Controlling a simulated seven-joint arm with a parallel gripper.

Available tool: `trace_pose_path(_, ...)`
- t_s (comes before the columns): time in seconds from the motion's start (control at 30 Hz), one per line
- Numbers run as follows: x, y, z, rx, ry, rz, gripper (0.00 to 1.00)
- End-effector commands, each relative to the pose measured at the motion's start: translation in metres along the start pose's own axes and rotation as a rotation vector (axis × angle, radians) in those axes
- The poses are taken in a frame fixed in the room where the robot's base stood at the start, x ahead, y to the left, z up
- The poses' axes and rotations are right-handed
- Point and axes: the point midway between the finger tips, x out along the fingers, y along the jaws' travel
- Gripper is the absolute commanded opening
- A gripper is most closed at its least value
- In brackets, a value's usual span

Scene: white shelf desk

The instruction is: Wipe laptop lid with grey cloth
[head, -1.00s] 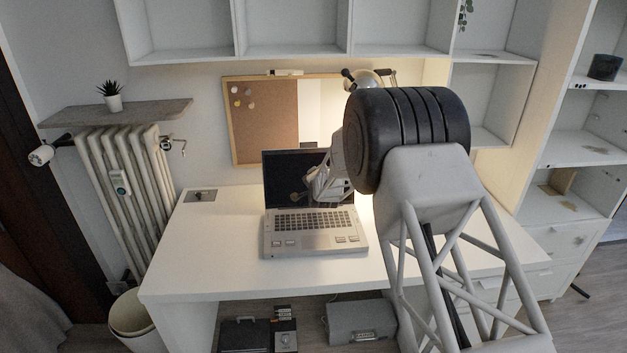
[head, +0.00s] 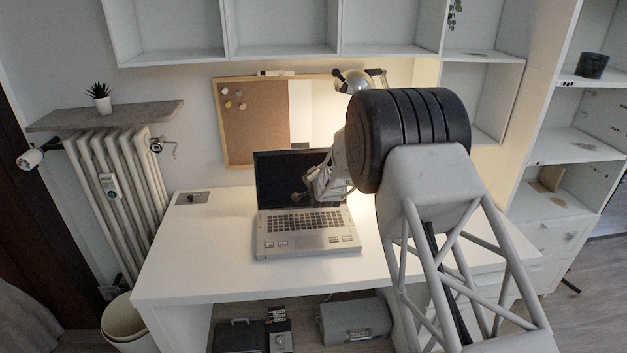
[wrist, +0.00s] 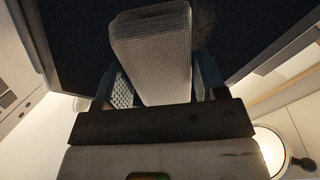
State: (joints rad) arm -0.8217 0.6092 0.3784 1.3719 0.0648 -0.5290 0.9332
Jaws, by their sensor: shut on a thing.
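The open laptop (head: 305,232) stands on the white desk, its keyboard facing me. Its dark lid (head: 280,180) is raised, and the screen side shows. My gripper (head: 318,185) is in front of the right part of the lid, partly hidden by my arm. In the wrist view my gripper (wrist: 163,85) is shut on the grey cloth (wrist: 152,45), a folded, textured pad between the two fingers. The dark lid (wrist: 240,35) fills the background behind the cloth. I cannot tell whether the cloth touches it.
A metal desk lamp (head: 352,80) stands behind my arm. A cork board (head: 262,125) hangs behind the laptop, below wall shelves (head: 285,35). A radiator (head: 120,185) and bin (head: 123,322) are at left.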

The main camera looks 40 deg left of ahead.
Motion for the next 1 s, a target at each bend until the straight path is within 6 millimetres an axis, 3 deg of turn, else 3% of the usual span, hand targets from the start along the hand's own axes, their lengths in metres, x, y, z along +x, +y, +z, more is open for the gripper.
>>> trace_pose_path(0.67, 0.001, 0.006, -0.010, 0.001, 0.001, 0.000, 0.38)
trace_pose_path(1.0, 0.000, 0.017, -0.026, 0.001, 0.001, 0.000, 0.38)
